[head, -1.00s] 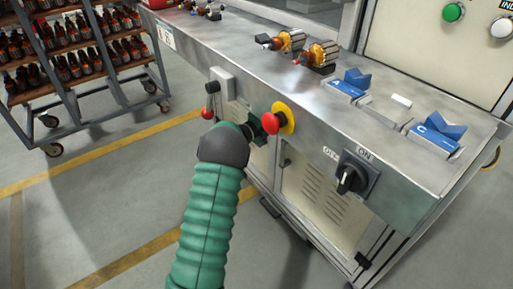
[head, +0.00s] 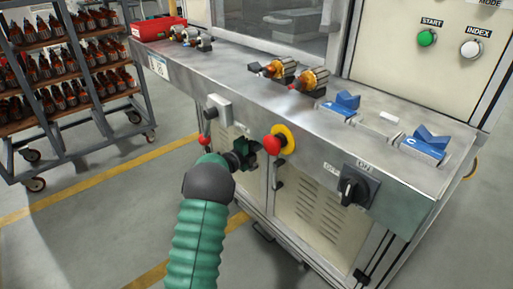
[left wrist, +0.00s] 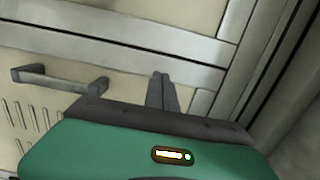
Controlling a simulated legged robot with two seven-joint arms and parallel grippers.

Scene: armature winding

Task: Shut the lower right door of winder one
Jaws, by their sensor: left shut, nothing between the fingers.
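The lower right door (head: 312,210) of the winder is a cream vented panel under the steel worktop in the head view. It looks about in line with the front, but I cannot tell if it is fully shut. A dark handle (head: 278,181) is at its left side. My left gripper (head: 245,153) is at the cabinet front, left of this door and below the worktop edge; my own arm partly hides it. In the left wrist view my left gripper (left wrist: 162,90) has its fingers together and empty, beside a dark bar handle (left wrist: 60,79) on a cream panel with slots. My right gripper is not in view.
A red emergency button (head: 273,144), a lever with a red knob (head: 206,126) and a black rotary switch (head: 352,188) stick out from the front near my arm. A wheeled rack (head: 60,120) stands at the left. The floor in front is clear.

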